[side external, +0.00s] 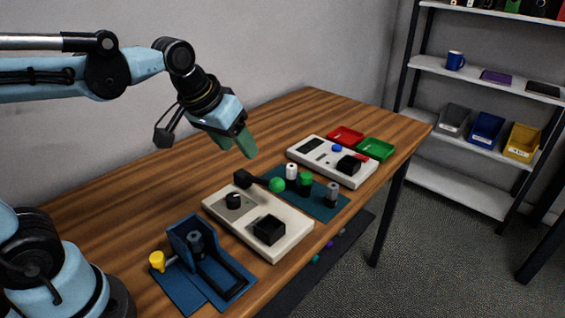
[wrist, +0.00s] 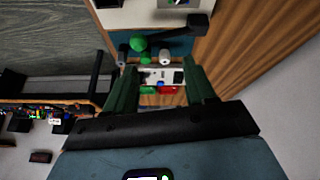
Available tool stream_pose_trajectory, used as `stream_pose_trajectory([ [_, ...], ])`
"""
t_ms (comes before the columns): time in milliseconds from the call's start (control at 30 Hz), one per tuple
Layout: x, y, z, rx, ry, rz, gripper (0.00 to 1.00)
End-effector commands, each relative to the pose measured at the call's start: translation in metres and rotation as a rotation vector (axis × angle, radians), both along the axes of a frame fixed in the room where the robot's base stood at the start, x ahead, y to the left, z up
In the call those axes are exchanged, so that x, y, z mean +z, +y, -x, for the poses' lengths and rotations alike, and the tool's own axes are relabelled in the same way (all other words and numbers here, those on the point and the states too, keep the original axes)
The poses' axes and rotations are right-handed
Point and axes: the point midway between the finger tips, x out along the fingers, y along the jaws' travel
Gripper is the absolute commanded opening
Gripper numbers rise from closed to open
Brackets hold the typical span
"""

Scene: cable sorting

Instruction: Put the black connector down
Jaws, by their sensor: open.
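A black block with a thin dark stem (side external: 243,178) sits at the back edge of the nearer white box; it looks like the black connector, though I cannot be sure. A green ball (side external: 277,184) shows at the stem's far end. In the wrist view the dark piece (wrist: 182,32) lies beyond my fingertips, near the green ball (wrist: 138,44). My gripper (side external: 240,146) has green fingers and hangs above and behind these things, clear of them. In the wrist view my gripper (wrist: 160,76) has its fingers apart, with nothing held between them.
The nearer white box (side external: 283,246) has a knob and black square socket. A teal mat (side external: 325,210) holds several small cylinders. Beyond are another white box (side external: 325,174), a red tray (side external: 345,134) and a green tray (side external: 376,149). A blue stand (side external: 185,258) is in front.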

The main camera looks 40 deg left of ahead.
Motion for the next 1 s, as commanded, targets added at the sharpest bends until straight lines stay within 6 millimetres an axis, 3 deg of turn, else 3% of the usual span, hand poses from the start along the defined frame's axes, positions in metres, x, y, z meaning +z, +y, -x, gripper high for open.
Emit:
stream_pose_trajectory([
  [100, -0.016, 0.004, 0.026, -0.055, -0.064, -0.035, 0.55],
  [300, -0.038, 0.008, 0.05, -0.119, -0.136, -0.082, 0.55],
  [1000, -0.043, 0.008, 0.055, -0.137, -0.156, -0.096, 0.55],
])
